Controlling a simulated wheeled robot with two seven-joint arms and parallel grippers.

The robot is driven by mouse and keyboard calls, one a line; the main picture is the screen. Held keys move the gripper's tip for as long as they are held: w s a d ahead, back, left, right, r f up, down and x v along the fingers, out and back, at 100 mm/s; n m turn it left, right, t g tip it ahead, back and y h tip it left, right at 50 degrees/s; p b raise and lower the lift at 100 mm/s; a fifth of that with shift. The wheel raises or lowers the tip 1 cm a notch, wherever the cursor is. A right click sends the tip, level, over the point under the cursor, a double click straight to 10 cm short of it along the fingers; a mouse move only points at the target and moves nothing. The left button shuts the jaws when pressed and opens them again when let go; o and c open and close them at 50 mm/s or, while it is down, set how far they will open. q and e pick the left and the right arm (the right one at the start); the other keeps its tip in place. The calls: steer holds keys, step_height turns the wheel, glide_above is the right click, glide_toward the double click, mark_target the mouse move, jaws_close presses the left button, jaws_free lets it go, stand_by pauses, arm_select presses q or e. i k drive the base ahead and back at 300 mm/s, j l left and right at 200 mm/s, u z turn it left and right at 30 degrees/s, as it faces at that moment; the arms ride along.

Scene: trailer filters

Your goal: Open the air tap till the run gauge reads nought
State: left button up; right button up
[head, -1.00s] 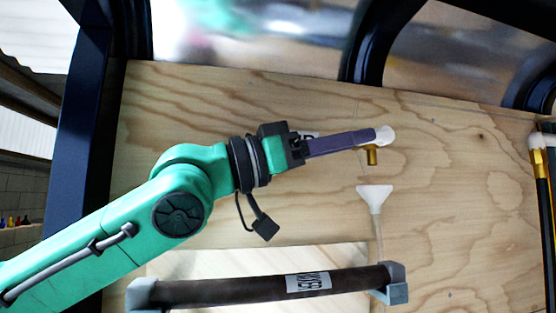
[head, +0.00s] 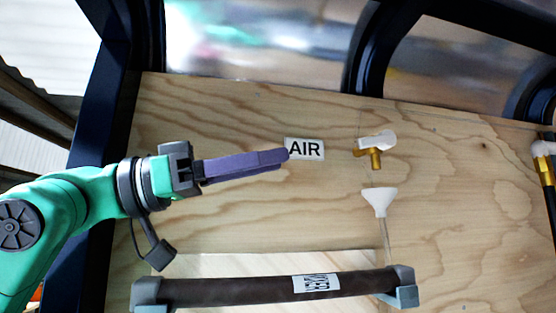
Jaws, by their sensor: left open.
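The air tap (head: 375,158) is on the plywood wall right of centre, with a brass body and spout and a white handle (head: 377,141) that lies nearly level, slightly tilted. A white label reading AIR (head: 304,149) is to its left. My left gripper (head: 284,156) has purple fingers seen side-on, overlapping the label's left edge. It is open, empty and apart from the tap, to its left. A white funnel (head: 380,200) with a thin tube sits below the spout. I see no run gauge. My right gripper is not in view.
A dark cylinder (head: 255,287) with a white label lies across grey brackets (head: 401,287) below the funnel. Another fitting with a white top (head: 544,148) and a black hose stands at the right edge. Dark blue frame posts border the wall.

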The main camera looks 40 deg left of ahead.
mark_target(385, 140)
steer(key=k+j, duration=0.2)
steer(key=k, duration=0.3)
steer(key=k+j, duration=0.25)
steer(key=k, duration=0.2)
